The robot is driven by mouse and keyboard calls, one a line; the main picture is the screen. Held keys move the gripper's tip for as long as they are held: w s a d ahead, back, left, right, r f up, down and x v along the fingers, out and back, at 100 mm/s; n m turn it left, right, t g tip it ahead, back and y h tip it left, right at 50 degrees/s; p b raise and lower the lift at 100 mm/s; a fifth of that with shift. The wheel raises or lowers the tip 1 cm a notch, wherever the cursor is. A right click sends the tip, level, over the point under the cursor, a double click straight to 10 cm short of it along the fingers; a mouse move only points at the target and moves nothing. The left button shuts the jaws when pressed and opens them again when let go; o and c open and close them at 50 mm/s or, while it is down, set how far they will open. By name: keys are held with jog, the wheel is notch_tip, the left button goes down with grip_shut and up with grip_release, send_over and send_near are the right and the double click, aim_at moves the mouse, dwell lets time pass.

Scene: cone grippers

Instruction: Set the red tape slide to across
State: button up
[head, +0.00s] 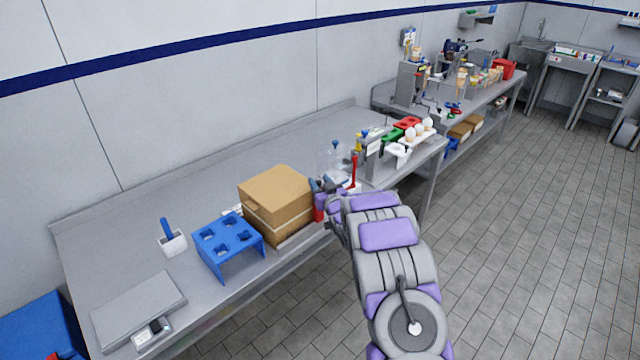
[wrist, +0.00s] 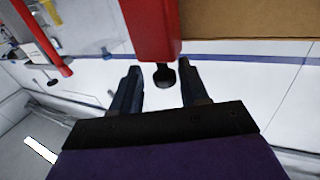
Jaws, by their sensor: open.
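The red tape slide (wrist: 150,28) shows at the top middle of the wrist view, beside the cardboard box (wrist: 250,18). A short dark knob (wrist: 163,74) sticks out from its end toward my gripper. My gripper (wrist: 161,86) is open, with one finger on each side of the knob and visible gaps. In the head view, my gripper (head: 322,186) is at the right side of the box (head: 275,200), and a small red part (head: 319,211) shows beside it. My arm and gripper hide most of the slide there, so its setting is hard to tell.
A red upright lever (head: 353,170) stands just beyond my gripper. A blue rack (head: 228,244), a white holder with a blue handle (head: 172,242) and a scale (head: 138,308) are on the bench to the left. An egg rack (head: 410,138) stands to the right.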

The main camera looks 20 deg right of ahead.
jog(key=shift+w+a, duration=0.25)
jog(key=shift+a, duration=0.3)
jog(key=shift+d, duration=0.1)
jog(key=shift+d, duration=0.35)
jog(key=c, duration=0.4)
jog(key=shift+a, duration=0.2)
grip_shut()
